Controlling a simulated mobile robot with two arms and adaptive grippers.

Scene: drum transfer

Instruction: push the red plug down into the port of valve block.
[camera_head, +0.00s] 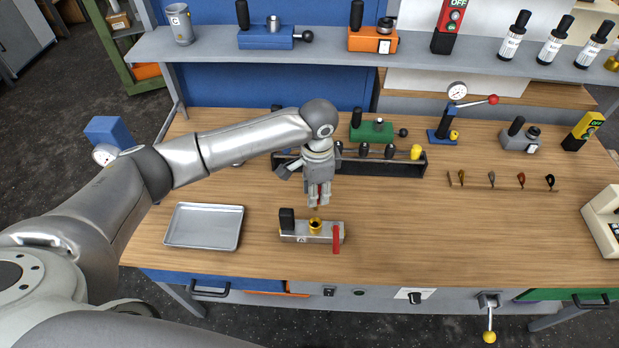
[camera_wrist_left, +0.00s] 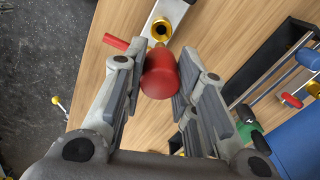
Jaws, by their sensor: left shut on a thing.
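The valve block (camera_head: 294,238) is a grey block on the table in front of me, with a black knob at its left and a red lever (camera_head: 336,241) at its right. Its brass port (camera_head: 316,226) opens upward and also shows in the wrist view (camera_wrist_left: 161,28). My left gripper (camera_head: 319,203) points down above the port, shut on the red plug (camera_wrist_left: 160,76). The plug's brass tip points toward the port, with a small gap showing in the head view. Fingers hide much of the plug there. My right gripper is out of view.
A metal tray (camera_head: 204,227) lies left of the block. A black rack (camera_head: 380,166) with several tools stands behind the gripper, with a green device (camera_head: 371,132) beyond it. The table right of the block is clear.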

